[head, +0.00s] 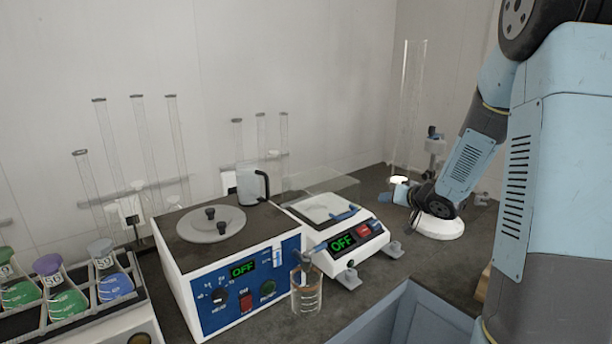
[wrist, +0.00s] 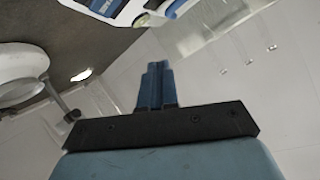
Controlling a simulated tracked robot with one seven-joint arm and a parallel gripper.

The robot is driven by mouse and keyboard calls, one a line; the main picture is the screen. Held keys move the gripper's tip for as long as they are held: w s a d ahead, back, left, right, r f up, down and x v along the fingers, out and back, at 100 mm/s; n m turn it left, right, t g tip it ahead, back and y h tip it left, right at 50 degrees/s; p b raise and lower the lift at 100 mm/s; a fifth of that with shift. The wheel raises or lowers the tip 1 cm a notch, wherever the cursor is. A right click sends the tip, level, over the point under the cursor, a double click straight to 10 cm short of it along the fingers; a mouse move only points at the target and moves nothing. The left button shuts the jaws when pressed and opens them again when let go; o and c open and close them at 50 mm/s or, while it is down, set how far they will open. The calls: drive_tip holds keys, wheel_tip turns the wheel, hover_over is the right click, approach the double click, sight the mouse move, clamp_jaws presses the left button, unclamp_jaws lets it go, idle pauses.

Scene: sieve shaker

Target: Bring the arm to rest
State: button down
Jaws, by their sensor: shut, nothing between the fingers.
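My arm (head: 470,158) comes in from the right in the head view and bends down over the back right of the bench. My gripper (wrist: 158,72) shows in the wrist view with its two blue fingers together and nothing between them. In the head view my gripper (head: 400,193) is small, near the right side of the white balance-like device (head: 345,240), which has an OFF display. I cannot tell from these views how high the fingers are above the bench.
A blue-fronted heater box (head: 245,290) with a grey lid stands left of the device. A beaker (head: 306,290) stands in front. Flasks in a rack (head: 75,320) are at left. A tall glass cylinder (head: 408,110) and a white round base (head: 438,228) are near my arm.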

drive_tip(key=s+d+r+m+g+h, duration=0.1)
drive_tip(key=s+d+r+h, duration=0.2)
drive_tip(key=s+r+h, duration=0.65)
drive_tip(key=s+a+r+g+y, duration=0.1)
drive_tip(key=s+a, duration=0.1)
drive_tip(key=s, duration=0.6)
drive_tip(key=s+a+r+g+y, duration=0.1)
drive_tip(key=s+a+r+g, duration=0.1)
drive_tip(key=s, duration=0.7)
drive_tip(key=s+a+r+n+g+y, duration=0.1)
drive_tip(key=s+a+r, duration=0.1)
drive_tip(key=s, duration=0.6)
drive_tip(key=shift+s+a+g+y, duration=0.2)
drive_tip(key=shift+a+g+y, duration=0.05)
drive_tip(key=shift+g+y, duration=0.15)
